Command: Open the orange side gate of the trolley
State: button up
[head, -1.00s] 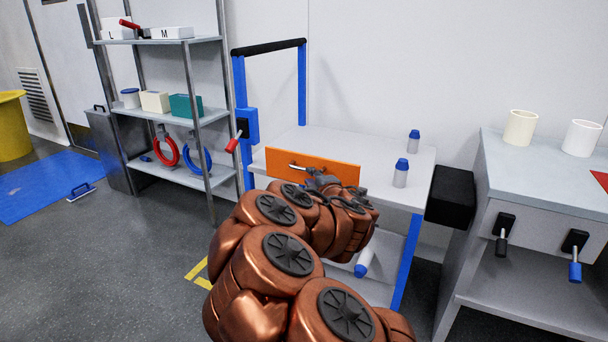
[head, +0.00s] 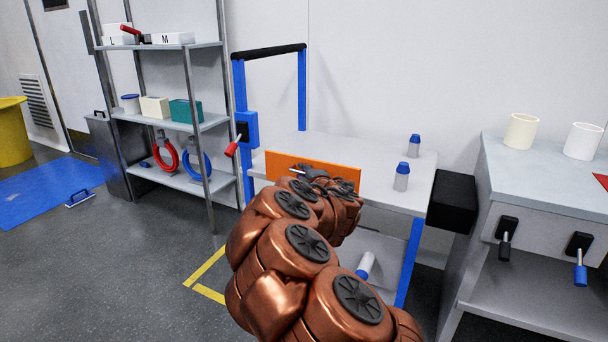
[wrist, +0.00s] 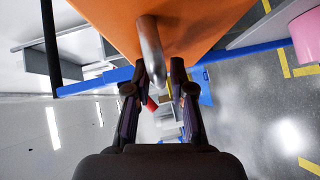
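The orange side gate (head: 285,161) stands upright at the near side of the trolley (head: 340,146) and looks closed. In the wrist view the gate (wrist: 205,22) fills the top, with its metal bar handle (wrist: 150,45) pointing down toward my gripper (wrist: 159,72). The fingers are apart, one on each side of the handle's end, with a gap visible at the right finger. I cannot tell whether the left finger touches the handle. In the head view my gripper (head: 312,172) is in front of the gate and covers most of the handle (head: 297,172).
Two blue-capped bottles (head: 401,177) (head: 414,146) stand on the trolley top, and another bottle (head: 365,265) lies on its lower shelf. A bench (head: 530,175) with cups stands at right. A shelf rack (head: 185,122) stands at left.

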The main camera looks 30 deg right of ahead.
grip_shut()
dwell(0.3)
